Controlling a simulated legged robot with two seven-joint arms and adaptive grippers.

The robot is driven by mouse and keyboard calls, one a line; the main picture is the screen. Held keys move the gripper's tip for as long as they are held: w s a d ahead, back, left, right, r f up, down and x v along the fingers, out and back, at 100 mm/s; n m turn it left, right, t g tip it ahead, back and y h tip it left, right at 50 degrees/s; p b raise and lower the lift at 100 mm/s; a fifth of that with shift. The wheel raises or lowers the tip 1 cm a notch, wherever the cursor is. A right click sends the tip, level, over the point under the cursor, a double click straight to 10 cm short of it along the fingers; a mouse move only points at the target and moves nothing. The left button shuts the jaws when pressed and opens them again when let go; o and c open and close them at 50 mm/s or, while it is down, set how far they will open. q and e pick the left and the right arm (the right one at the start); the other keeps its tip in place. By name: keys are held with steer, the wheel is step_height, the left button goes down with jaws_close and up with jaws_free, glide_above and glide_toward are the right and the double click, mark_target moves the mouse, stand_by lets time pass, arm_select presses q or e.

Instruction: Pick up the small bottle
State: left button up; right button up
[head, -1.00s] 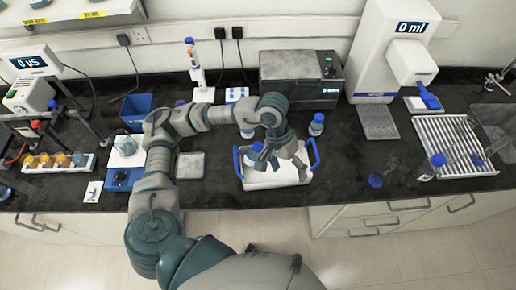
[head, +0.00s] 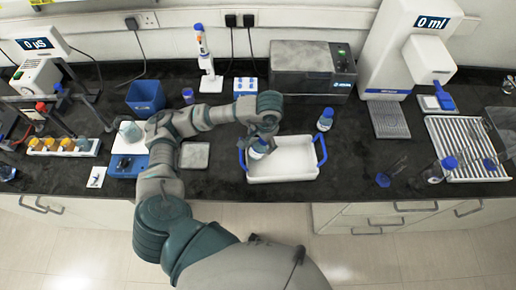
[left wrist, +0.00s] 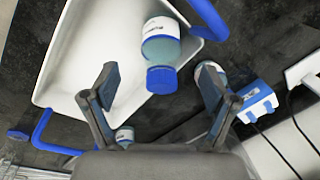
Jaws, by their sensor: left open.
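A bottle with a blue cap and pale label (head: 257,149) is at the left end of the white tray (head: 290,174). In the left wrist view this bottle (left wrist: 160,47) shows ahead of the space between the fingers, cap toward me. My left gripper (head: 264,130) is above and behind it, pointing down. In the left wrist view its fingers (left wrist: 157,76) are spread, with nothing held. A similar blue-capped bottle (head: 324,120) stands on the bench behind the tray's right end. A smaller blue-capped vessel (head: 188,96) is farther left. My right gripper is not in view.
The tray has raised blue handles (head: 321,148) at both ends. A grey box device (head: 300,72) stands behind. A blue-white rack (head: 245,85) and a pipette stand (head: 211,82) are at the back.

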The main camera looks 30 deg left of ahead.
mark_target(259, 144)
arm_select(q)
steer(key=shift+a+f, duration=0.15)
steer(key=shift+f, duration=0.15)
steer(key=shift+w+a+f+p, duration=0.15)
steer(key=shift+f+p, duration=0.05)
steer(key=shift+f, duration=1)
steer(key=shift+w+a+f+p, duration=0.1)
steer(key=shift+w+f+p, duration=0.1)
steer(key=shift+f, duration=0.95)
steer(key=shift+a, duration=0.15)
steer(key=c, duration=1.5)
